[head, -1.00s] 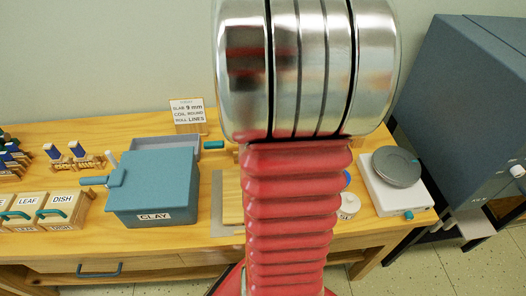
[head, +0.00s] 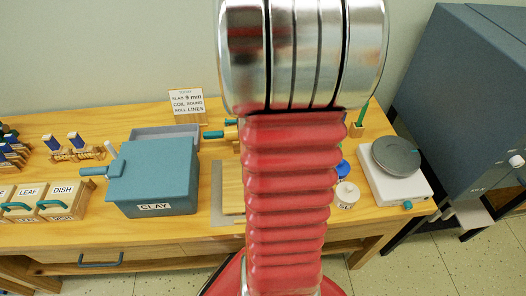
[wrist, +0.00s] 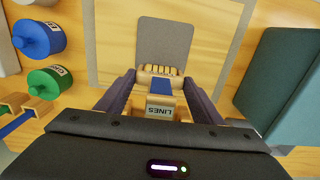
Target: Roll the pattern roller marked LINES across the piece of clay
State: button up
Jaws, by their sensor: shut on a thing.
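The roller marked LINES (wrist: 159,108) is in my gripper (wrist: 159,82) in the wrist view. It has a wooden frame with the label, a blue middle part and a ridged wooden cylinder at its far end. The two dark fingers are shut on it from both sides. The piece of clay (wrist: 164,38) is a flat grey slab with rounded corners just beyond the ridged cylinder. The cylinder overlaps the clay's near edge in the picture; I cannot tell whether they touch. In the head view my red arm hides the gripper, roller and clay.
The blue-grey CLAY box (head: 154,180) stands left of the work board (head: 232,190) in the head view. A white jar (head: 346,195) and a scale (head: 395,160) are to its right. A sign (head: 187,106) stands at the back. A blue jar (wrist: 38,38) and green jar (wrist: 50,82) are left in the wrist view.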

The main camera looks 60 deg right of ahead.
jog(key=shift+f, duration=0.55)
dwell(0.9)
jog(key=shift+w+d, duration=0.1)
dwell(0.3)
jog(key=shift+s+a, duration=0.25)
jog(key=shift+s+a+r, duration=0.1)
jog(key=shift+s+a, duration=0.1)
jog(key=shift+a, duration=0.05)
dwell(0.5)
jog(key=shift+s+a, duration=0.1)
